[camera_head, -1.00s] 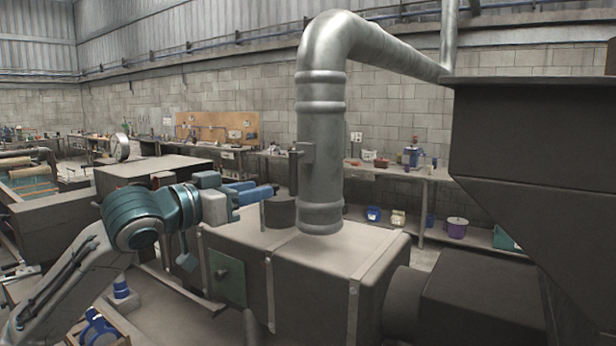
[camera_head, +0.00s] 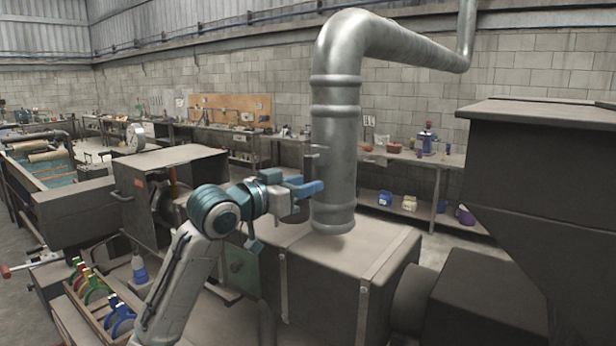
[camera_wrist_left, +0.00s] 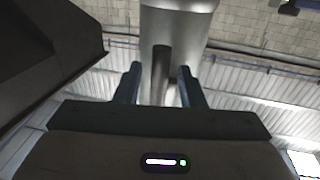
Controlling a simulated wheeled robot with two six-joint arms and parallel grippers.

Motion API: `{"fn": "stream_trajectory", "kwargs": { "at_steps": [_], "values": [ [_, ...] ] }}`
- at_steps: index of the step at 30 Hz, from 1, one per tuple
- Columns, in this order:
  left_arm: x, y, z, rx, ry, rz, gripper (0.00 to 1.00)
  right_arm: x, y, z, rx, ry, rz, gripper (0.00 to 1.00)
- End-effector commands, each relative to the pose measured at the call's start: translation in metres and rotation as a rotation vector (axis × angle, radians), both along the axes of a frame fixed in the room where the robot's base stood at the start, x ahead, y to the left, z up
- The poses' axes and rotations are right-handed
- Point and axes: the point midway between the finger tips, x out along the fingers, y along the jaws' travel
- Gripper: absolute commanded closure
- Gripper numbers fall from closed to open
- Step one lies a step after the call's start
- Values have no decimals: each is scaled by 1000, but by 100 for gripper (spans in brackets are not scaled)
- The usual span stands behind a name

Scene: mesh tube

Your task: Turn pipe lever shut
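The metal pipe (camera_head: 336,165) stands upright on a grey box-shaped machine and bends to the right at the top. The lever (camera_head: 314,160) is a grey upright bar on the pipe's left side, partly hidden by my gripper. In the left wrist view the lever (camera_wrist_left: 160,75) is a dark bar lined up between my fingers. My left gripper (camera_head: 308,188), with blue fingers, is at the pipe's left side near the lever's lower part. In the left wrist view its fingers (camera_wrist_left: 159,88) are apart, with a gap on each side of the bar. I cannot tell if they touch it. My right gripper is out of view.
The grey machine (camera_head: 350,260) lies under the pipe. A large dark hopper (camera_head: 550,170) fills the right side. A wooden crate (camera_head: 85,310) with coloured-handled items is at the lower left. Workbenches line the back wall.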

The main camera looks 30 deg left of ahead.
Motion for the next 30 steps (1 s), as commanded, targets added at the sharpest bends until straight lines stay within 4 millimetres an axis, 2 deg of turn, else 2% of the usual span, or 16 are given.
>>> {"fn": "stream_trajectory", "kwargs": {
  "at_steps": [6,15,17,21,30],
  "values": [
    [12,-5,1,0,0,-1,64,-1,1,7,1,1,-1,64],
    [14,-5,0,1,1,0,64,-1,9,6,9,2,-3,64],
    [14,-5,0,1,1,0,72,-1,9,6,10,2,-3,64],
    [14,-5,0,1,0,0,99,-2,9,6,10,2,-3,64],
    [14,-5,0,-7,1,0,100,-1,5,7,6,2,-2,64]
  ]
}}
